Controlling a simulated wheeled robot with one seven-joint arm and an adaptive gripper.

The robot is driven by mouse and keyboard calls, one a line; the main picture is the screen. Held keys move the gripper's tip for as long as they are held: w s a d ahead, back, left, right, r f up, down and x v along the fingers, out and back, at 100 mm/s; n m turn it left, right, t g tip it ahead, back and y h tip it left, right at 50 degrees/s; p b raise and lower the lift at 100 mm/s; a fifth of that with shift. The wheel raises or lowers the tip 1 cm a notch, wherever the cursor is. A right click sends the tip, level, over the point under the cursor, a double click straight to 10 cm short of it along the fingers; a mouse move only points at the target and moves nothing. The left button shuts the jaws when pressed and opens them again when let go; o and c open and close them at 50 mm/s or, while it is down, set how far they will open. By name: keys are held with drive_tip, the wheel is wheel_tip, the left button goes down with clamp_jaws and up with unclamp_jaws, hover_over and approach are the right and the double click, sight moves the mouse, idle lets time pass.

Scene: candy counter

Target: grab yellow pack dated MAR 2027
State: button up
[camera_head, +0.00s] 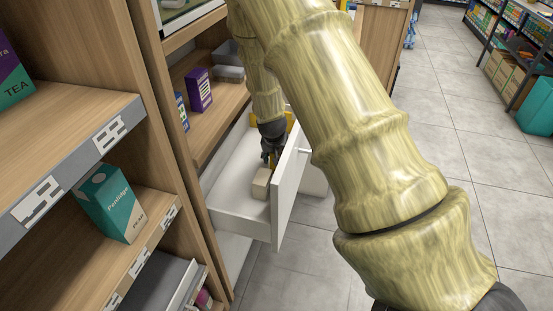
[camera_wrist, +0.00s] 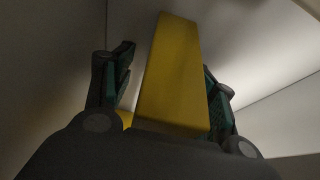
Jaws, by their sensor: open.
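In the wrist view a yellow pack (camera_wrist: 172,75) stands between the two fingers of my gripper (camera_wrist: 167,62). The fingers are open, with a visible gap on the left; contact on the right cannot be told. No date can be read on the pack's visible face. A second bit of yellow (camera_wrist: 126,119) shows low beside the left finger. In the head view my gripper (camera_head: 269,157) reaches down into an open white drawer (camera_head: 228,178). Yellow (camera_head: 289,117) shows behind my wrist, partly hidden by it.
A beige block (camera_head: 261,184) lies in the drawer, close in front of my gripper. The drawer front (camera_head: 287,190) and walls stand close around it. Wooden shelves at left hold a green box (camera_head: 110,203) and a purple box (camera_head: 198,90). The tiled floor at right is clear.

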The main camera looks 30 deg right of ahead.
drive_tip(key=c, duration=1.1)
drive_tip(key=shift+c, duration=0.2)
drive_tip(key=shift+r, duration=0.15)
